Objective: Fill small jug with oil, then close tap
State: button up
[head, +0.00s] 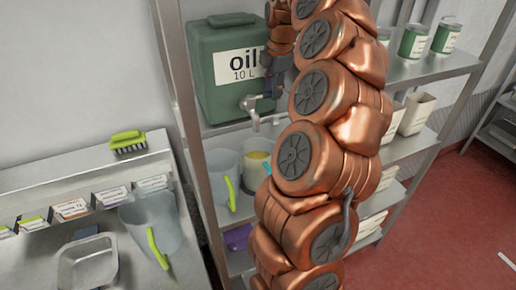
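The green oil container (213,80), labelled "oil 10 L", stands on a shelf. Its metal tap (250,103) sticks out low on its front; whether it is open I cannot tell, and no stream is clear. Below, on the lower shelf, stand a clear jug with a green handle (223,172) and a second clear vessel (255,172) with something yellowish in it, partly hidden by my arm. The second one is under the tap's spout and may be the small jug. My gripper (271,88) is beside the tap, mostly hidden behind my arm; its fingers are not clear.
A larger clear jug with a green handle (150,225) stands on the left counter, near a metal tray (88,262) and a green brush (128,141). Green-and-white cans (414,41) and white containers (417,112) fill the shelves at right. Red floor (440,220) is open at right.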

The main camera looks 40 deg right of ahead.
jog(key=o, duration=0.3)
notch_tip(320, 180, up, 7)
jog(key=s, duration=0.1)
jog(key=shift+s+a, duration=0.15)
jog(key=shift+s, duration=0.05)
dwell(0.6)
jog(key=shift+f, duration=0.1)
